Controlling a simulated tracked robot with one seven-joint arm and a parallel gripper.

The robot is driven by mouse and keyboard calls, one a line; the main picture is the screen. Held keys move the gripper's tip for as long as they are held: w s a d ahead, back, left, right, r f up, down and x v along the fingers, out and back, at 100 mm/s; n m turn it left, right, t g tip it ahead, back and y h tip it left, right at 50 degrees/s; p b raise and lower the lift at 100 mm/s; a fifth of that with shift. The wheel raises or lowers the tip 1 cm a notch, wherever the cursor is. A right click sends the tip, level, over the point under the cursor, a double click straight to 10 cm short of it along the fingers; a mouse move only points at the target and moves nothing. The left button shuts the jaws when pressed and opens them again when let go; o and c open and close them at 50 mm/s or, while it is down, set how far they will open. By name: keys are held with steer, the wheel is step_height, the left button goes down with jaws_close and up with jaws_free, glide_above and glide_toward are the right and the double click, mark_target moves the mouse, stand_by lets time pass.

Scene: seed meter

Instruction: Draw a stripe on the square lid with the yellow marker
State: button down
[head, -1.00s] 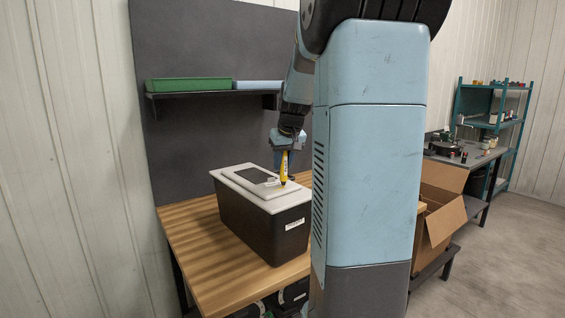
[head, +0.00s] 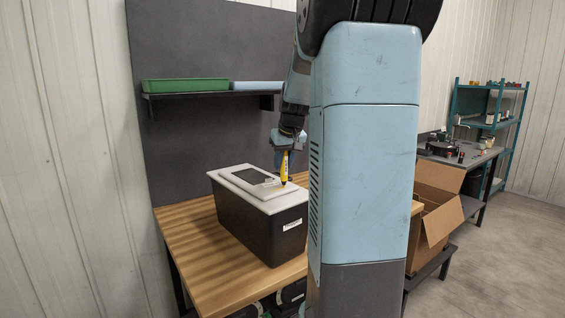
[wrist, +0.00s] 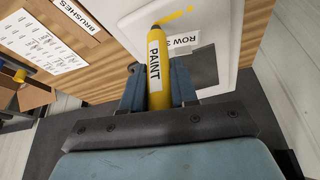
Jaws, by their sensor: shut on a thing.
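My gripper (head: 283,146) is shut on the yellow marker (head: 285,167) and holds it near upright, tip down, over the right part of the square lid (head: 259,203). The wrist view shows the marker (wrist: 159,72), labelled PAINT, between the two fingers (wrist: 157,88). The white lid (wrist: 214,20) has a raised panel with a dark inset and a label reading "ROW S…", partly covered by the marker. A short yellow streak (wrist: 176,16) shows on the lid by the marker's tip. I cannot tell whether the tip touches the lid.
The lid sits on a black box (head: 246,228) on a wooden bench (head: 190,246). A shelf with a green tray (head: 186,85) is on the dark back panel. An open cardboard box (head: 437,215) stands at the right. Bare bench lies left of the black box.

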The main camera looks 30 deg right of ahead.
steer(key=shift+r, duration=3)
steer(key=shift+a+f, duration=2.35)
steer(key=shift+f, duration=0.3)
steer(key=shift+f, duration=0.35)
steer(key=shift+w+d, duration=0.15)
steer(key=shift+d, duration=1.45)
stand_by(0.4)
